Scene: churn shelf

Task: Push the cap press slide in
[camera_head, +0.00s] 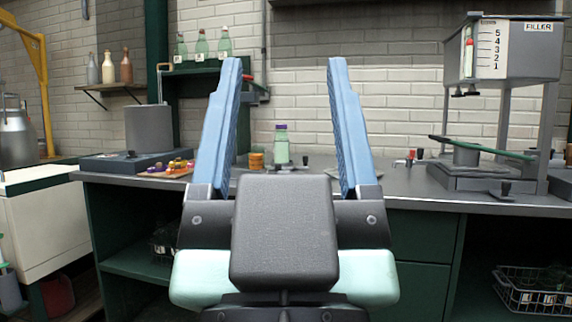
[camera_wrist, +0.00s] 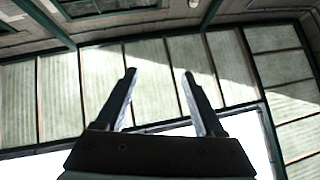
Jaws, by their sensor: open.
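My gripper (camera_head: 285,64) is raised in front of the counter, its two blue fingers pointing up and spread wide with nothing between them. It also shows open and empty in the wrist view (camera_wrist: 159,73). A green bottle with a purple cap (camera_head: 282,146) stands on the counter, seen between the fingers. Its foot is partly hidden, and a small dark knob (camera_head: 305,160) shows beside it. I cannot tell for sure which part is the cap press slide. The gripper touches nothing.
The filler (camera_head: 520,50) stands on the right of the counter (camera_head: 410,183), with a green lever (camera_head: 482,148) below. A grey cylinder (camera_head: 149,128) stands at left, near colourful small items (camera_head: 168,168). Bottles stand on wall shelves.

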